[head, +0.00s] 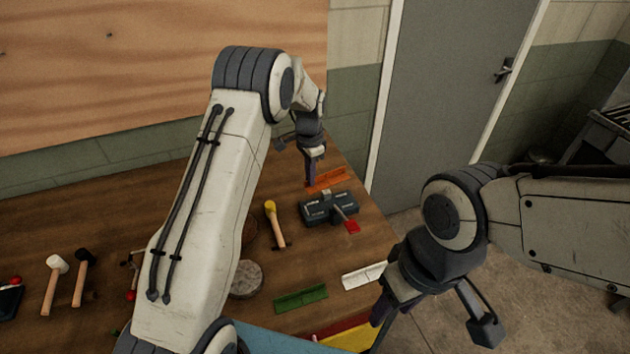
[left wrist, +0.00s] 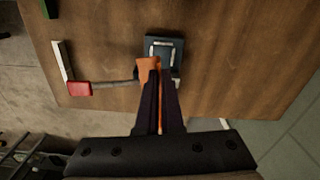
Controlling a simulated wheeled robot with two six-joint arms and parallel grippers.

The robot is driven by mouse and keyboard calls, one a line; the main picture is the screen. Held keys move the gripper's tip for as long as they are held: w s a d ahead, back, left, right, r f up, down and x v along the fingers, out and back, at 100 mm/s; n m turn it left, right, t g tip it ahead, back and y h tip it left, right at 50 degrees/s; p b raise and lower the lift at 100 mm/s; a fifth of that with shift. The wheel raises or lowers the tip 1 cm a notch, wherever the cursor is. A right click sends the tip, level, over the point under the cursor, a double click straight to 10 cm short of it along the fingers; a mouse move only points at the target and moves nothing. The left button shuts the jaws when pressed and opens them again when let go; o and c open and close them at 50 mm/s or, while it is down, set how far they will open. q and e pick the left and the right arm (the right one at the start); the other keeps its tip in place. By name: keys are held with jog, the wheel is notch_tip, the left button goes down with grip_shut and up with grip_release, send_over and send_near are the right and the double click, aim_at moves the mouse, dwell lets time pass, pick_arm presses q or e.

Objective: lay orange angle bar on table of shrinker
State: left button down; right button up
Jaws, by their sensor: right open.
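The orange angle bar (head: 328,179) is at the far right of the wooden table, just behind the shrinker in the head view. My left gripper (head: 311,180) is shut on it; the left wrist view shows the orange bar (left wrist: 149,72) between the two dark fingers (left wrist: 160,105). The shrinker (head: 325,208) is a dark block with a red-ended lever. In the left wrist view the bar's end overlaps the near edge of the shrinker (left wrist: 165,44); whether they touch is unclear. My right gripper (head: 432,318) is open and empty at the table's right front.
A yellow-headed hammer (head: 276,225) lies left of the shrinker. A green angle bar (head: 301,298) and a white one (head: 363,275) lie in front. The shrinker's red lever end (head: 352,227) sticks out forward. More hammers (head: 53,284) lie at the left. A grey door stands behind.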

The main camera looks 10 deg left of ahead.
pick_arm(q)
jog(key=w+f, duration=0.1)
jog(key=w+f+m+b, duration=0.1)
jog(key=f, duration=0.1)
jog(key=f+m, duration=0.1)
jog(key=shift+w+d+f, duration=0.2)
jog(key=shift+w+f, duration=0.1)
jog(key=shift+w, duration=0.1)
jog(key=shift+s+a+f+b, duration=0.1)
jog(key=shift+f+b, duration=1.9)
jog(key=shift+f, duration=0.8)
jog(key=shift+f+b, duration=0.4)
jog(key=shift+f, duration=0.25)
jog(key=c, duration=1)
grip_release()
